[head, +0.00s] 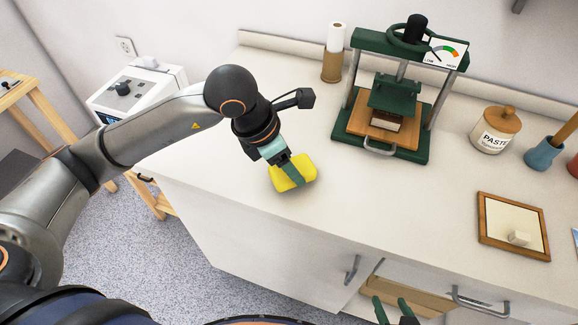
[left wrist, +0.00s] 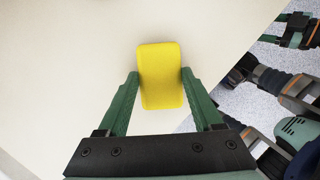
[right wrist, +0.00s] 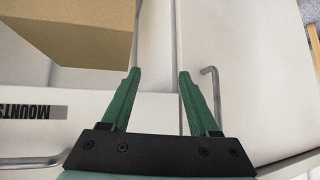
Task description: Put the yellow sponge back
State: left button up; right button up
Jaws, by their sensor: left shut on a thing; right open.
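The yellow sponge (head: 305,170) is at the left part of the white counter, near its front edge. My left gripper (head: 290,168) is shut on it from above. In the left wrist view the sponge (left wrist: 160,75) sits between the two green fingers (left wrist: 160,85), which touch its sides. Whether the sponge rests on the counter or hangs just above it, I cannot tell. My right gripper (head: 394,308) is low in front of the cabinet. In the right wrist view its fingers (right wrist: 159,85) are apart with nothing between them.
On the counter (head: 240,200) stand a green press (head: 430,150), a paste jar (head: 495,130), a paper roll (head: 334,52), a blue cup (head: 543,153) and a wood-framed tray (head: 484,222). Below are a cabinet handle (head: 352,268) and an open drawer (head: 425,298). The counter around the sponge is clear.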

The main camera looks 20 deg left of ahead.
pick_arm(q)
jog(key=shift+f, duration=0.95)
jog(key=o, duration=1.3)
jog(key=shift+r, duration=0.25)
jog(key=v, duration=1.2)
jog(key=shift+p, duration=0.4)
